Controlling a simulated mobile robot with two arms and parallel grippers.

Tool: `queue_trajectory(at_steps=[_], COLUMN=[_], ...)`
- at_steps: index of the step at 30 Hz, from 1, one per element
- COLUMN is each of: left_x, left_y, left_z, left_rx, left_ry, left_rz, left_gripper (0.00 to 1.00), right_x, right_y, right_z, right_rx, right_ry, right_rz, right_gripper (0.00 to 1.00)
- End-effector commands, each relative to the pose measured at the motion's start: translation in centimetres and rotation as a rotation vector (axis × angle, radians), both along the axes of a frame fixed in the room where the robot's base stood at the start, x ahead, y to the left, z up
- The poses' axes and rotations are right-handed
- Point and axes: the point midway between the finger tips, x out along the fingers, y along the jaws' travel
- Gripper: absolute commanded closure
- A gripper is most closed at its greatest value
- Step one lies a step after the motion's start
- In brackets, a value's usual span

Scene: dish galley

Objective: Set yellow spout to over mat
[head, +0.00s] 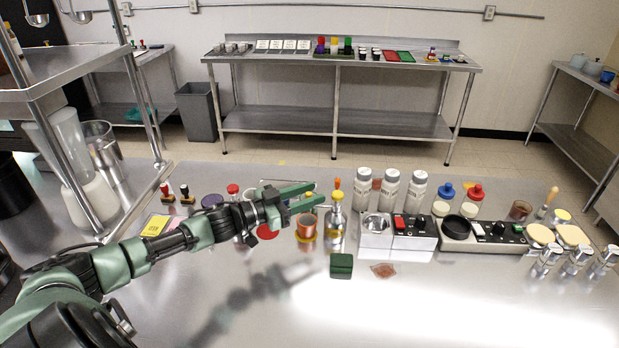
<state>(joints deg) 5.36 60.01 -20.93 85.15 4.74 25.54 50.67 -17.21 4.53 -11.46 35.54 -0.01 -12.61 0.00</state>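A metal bottle (336,222) with a yellow collar and an orange tip stands on the steel counter, right of my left gripper (313,194). I cannot tell whether its top is the yellow spout. A copper cup (306,225) stands on a small yellow round piece, below the gripper in the picture. A flat red disc (268,233) lies left of the cup, partly hidden by my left arm. I cannot tell which piece is the mat. My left gripper's green fingers are spread apart, with nothing clearly held. My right gripper is out of view.
White bottles (390,190) stand behind a device with a red switch (400,222). A dark green block (341,266) and a reddish flat piece (383,270) lie in front. Metal dispensers (575,262) stand at the right. The counter's front middle is clear.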

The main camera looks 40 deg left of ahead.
Motion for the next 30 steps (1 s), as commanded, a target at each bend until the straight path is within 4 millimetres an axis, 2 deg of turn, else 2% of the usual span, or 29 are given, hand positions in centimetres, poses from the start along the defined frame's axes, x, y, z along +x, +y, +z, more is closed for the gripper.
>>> queue_trajectory(at_steps=[5, 21, 25, 30], left_x=[0.0, 0.1, 0.1, 0.1], left_y=[0.0, -0.2, -0.2, -0.2], left_z=[2.6, 15.7, 18.1, 19.5], left_rx=[0.005, 0.006, 0.004, 0.002], left_ry=[-0.004, -0.003, -0.002, 0.000], left_rz=[-0.002, -0.003, -0.003, -0.002], left_gripper=[0.62, 0.62, 0.62, 0.62], right_x=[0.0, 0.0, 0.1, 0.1], right_y=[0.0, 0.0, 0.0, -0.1], right_z=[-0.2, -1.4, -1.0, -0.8], right_rx=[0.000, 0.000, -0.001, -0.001], right_ry=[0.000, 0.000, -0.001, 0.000], right_rz=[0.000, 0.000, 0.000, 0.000], right_gripper=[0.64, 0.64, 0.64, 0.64])
